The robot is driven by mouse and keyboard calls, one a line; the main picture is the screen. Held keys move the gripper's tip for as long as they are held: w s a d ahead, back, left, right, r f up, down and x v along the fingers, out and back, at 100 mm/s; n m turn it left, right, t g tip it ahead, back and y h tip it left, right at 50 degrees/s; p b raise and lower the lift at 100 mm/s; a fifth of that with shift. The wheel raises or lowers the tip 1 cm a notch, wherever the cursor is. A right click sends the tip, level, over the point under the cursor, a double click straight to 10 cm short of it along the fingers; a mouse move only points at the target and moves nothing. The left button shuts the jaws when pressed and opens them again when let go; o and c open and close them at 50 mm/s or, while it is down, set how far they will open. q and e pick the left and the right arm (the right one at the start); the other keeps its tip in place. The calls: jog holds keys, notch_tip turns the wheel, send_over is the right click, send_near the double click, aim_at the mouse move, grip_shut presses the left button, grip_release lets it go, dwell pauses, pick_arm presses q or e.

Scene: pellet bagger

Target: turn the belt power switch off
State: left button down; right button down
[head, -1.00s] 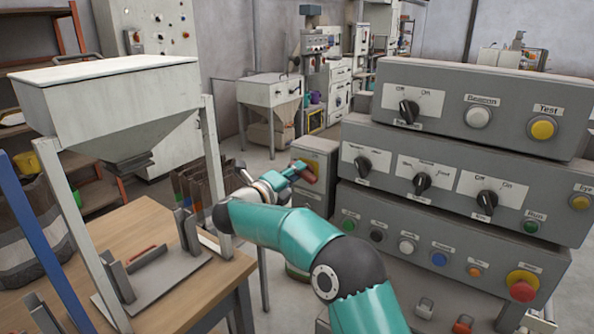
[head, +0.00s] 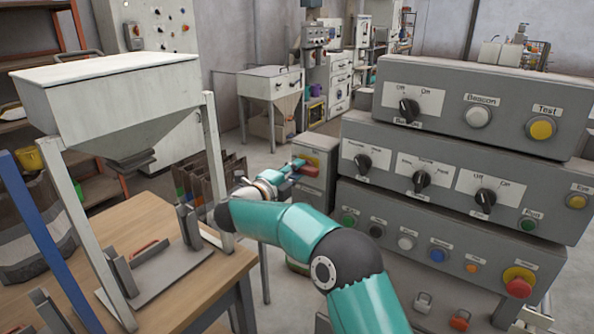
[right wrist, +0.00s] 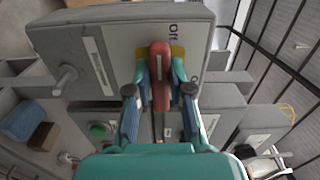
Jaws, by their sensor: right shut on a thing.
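The switch is a red lever (right wrist: 160,72) on the face of a grey box in the right wrist view. In the head view the gripper (head: 297,167) reaches the red lever (head: 309,170) at the front of the small grey box (head: 318,152). The lever's exact setting is hard to read there. My left gripper is not in view.
A stacked grey control panel (head: 440,160) with knobs and buttons stands close on the right of my arm. A wooden table (head: 215,280) with a white hopper (head: 120,90) is on the left. In the wrist view a green button (right wrist: 98,129) is below the box.

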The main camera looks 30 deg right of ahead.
jog(key=shift+r, duration=0.15)
jog(key=c, duration=1.1)
grip_release()
jog(key=shift+w, duration=0.1)
jog(key=shift+o, duration=0.3)
jog(key=shift+w+f, duration=0.1)
jog(key=shift+f, duration=0.15)
jog(key=v, duration=1.2)
jog(key=shift+f, duration=0.1)
